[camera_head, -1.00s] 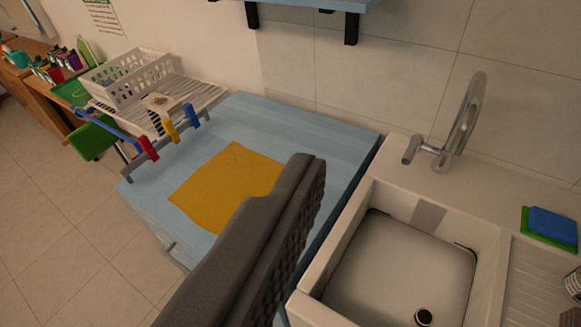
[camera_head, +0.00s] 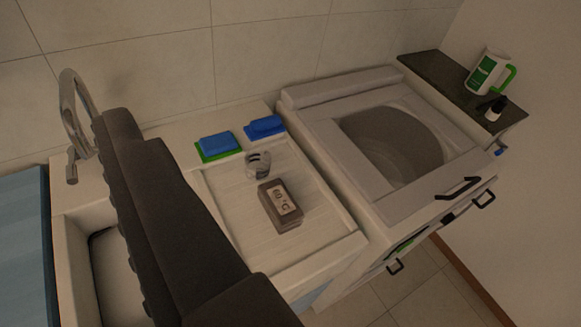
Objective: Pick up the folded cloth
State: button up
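My gripper (camera_head: 122,125) is the dark grey shape reaching from the bottom edge up to the upper left, in front of the sink. Its fingers overlap in this view, so I cannot tell whether it is open or shut; nothing shows at its tip. A blue pad (camera_head: 218,143) lies on a green one at the back of the drainboard. Another blue pad (camera_head: 265,126) lies to its right. I cannot tell whether either is folded cloth or sponge. No yellow cloth is in view now.
The drainboard (camera_head: 230,192) holds a small round clear object (camera_head: 258,165) and a dark box with a display (camera_head: 281,205). A top-loading washer (camera_head: 320,140) stands right of it. A dark shelf (camera_head: 425,68) carries a green-and-white jug (camera_head: 488,73) and a small bottle (camera_head: 496,108).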

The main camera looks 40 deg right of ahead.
aim_at(285, 214)
jog(key=z, duration=0.8)
jog(key=k, duration=1.15)
jog(key=z, duration=0.75)
jog(key=i, duration=1.8)
jog(key=u, duration=0.8)
